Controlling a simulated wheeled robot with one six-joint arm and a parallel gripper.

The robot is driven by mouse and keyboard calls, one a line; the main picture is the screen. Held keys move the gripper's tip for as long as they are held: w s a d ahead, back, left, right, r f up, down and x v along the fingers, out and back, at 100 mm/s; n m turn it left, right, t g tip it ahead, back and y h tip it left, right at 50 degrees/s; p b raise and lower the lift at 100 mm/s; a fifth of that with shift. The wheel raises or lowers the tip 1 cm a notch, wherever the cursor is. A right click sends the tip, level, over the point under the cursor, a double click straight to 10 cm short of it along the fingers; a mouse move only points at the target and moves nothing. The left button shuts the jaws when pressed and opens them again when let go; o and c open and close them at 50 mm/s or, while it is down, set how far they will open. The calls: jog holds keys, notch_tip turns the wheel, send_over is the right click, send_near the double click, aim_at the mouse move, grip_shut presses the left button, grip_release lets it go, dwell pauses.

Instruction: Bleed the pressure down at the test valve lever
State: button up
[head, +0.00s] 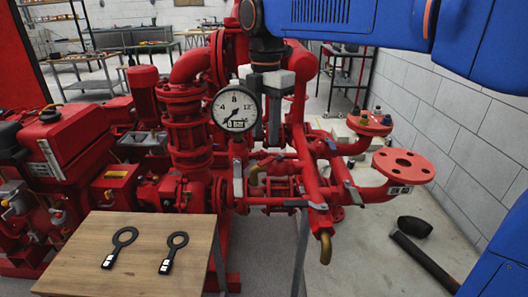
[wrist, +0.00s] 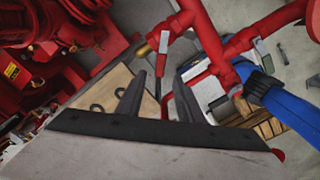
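A small lever with a pale grip (wrist: 163,43) and a red end sits on a red pipe in the wrist view, beside a brass fitting (wrist: 143,50). In the head view a pale lever (head: 352,191) lies along the right-hand red pipe; I cannot tell for sure which is the test valve lever. The round pressure gauge (head: 235,110) faces me; its needle is too small to read surely. My gripper (head: 267,140) hangs point down beside the gauge. In the wrist view its fingers (wrist: 160,77) are apart with nothing between them, short of the lever.
A brass outlet (head: 325,248) points down at front. Flanged pipes (head: 404,165) jut right. A block wall (head: 450,110) bounds the right.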

aim_at(265, 161)
jog(key=shift+f, duration=3.2)
jog(key=shift+c, duration=0.4)
grip_shut()
